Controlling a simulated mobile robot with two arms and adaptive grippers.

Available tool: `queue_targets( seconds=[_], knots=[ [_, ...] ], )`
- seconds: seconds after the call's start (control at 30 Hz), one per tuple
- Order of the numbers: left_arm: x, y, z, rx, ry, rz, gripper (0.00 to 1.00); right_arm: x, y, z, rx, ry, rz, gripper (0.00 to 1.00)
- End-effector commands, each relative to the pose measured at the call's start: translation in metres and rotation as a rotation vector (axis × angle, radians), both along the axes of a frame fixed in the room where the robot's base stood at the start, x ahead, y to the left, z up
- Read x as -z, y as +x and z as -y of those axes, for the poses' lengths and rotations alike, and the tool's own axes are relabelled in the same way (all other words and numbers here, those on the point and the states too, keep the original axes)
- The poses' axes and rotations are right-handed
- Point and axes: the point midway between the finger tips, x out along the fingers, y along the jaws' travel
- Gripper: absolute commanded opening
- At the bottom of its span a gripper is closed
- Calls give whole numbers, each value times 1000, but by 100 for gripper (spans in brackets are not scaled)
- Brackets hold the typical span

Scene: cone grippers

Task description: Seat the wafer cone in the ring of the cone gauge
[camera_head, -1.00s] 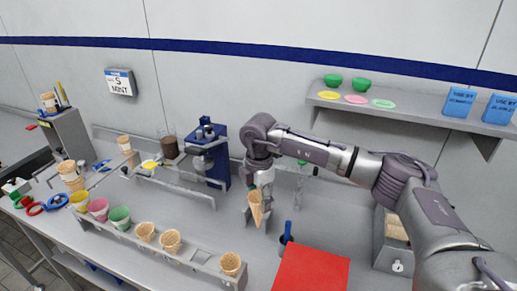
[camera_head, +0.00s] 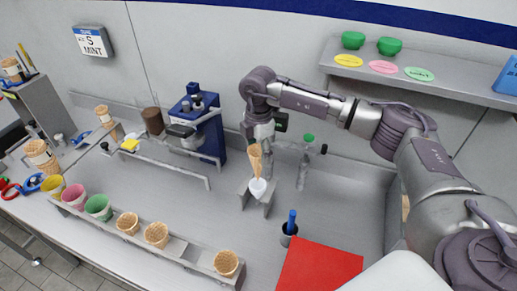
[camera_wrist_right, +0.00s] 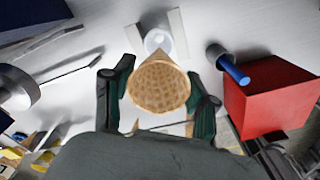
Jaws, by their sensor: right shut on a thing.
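The tan wafer cone (camera_head: 255,162) is held in my right gripper (camera_head: 262,135), its tip pointing down. In the right wrist view the cone (camera_wrist_right: 158,90) shows its wide open mouth between the two dark green fingers of the gripper (camera_wrist_right: 160,75). The cone gauge (camera_head: 245,193) is a small grey metal stand on the counter with a white round part (camera_head: 257,187). In the head view the cone's tip meets or overlaps this white part; I cannot tell whether they touch. The white part (camera_wrist_right: 158,38) also shows beyond the cone in the wrist view. My left gripper is not in view.
A red box (camera_head: 318,270) and a dark cup with a blue handle (camera_head: 290,228) stand right of the gauge. A blue machine (camera_head: 200,130) stands to its left. A rack (camera_head: 190,255) with several cones lies in front. A clear bottle (camera_head: 303,172) stands behind.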

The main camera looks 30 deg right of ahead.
Motion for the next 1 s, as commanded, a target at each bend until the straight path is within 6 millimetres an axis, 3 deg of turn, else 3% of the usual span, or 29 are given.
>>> queue_targets(
  seconds=[0.1,0.23,0.63,1.0],
  knots=[
    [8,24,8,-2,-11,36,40,13,0,0,-1,0,-1,44],
    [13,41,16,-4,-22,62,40,23,0,0,-1,0,-1,44],
    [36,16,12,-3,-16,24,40,55,-1,0,-1,-1,-1,44],
    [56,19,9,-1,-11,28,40,85,0,0,-1,0,-1,44]
  ],
)
